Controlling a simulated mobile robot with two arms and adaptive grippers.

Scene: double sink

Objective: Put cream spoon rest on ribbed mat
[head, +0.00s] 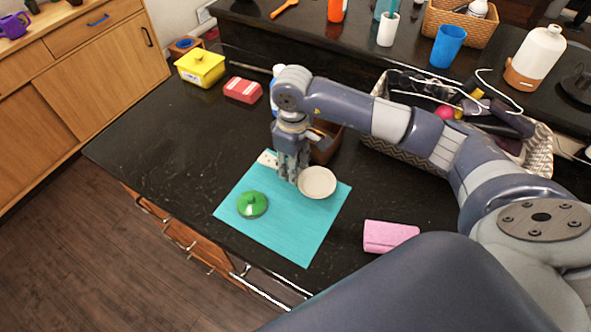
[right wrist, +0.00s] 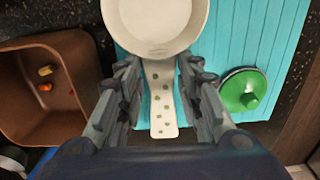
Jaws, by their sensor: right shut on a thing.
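The cream spoon rest (head: 317,182) has a round shallow dish and a flat handle with green dots. It is over the far part of the turquoise ribbed mat (head: 287,228); whether it touches the mat, I cannot tell. My right gripper (head: 291,176) points down and is shut on its handle. In the right wrist view the dotted handle (right wrist: 161,100) lies between the fingers (right wrist: 160,95), with the dish (right wrist: 155,22) beyond them. The ribbed mat (right wrist: 270,35) shows beneath. My left gripper is not in view.
A green lid (head: 252,204) sits on the mat's left part. A brown container (right wrist: 40,95) stands close beside the gripper. A pink sponge (head: 390,236) lies to the right of the mat.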

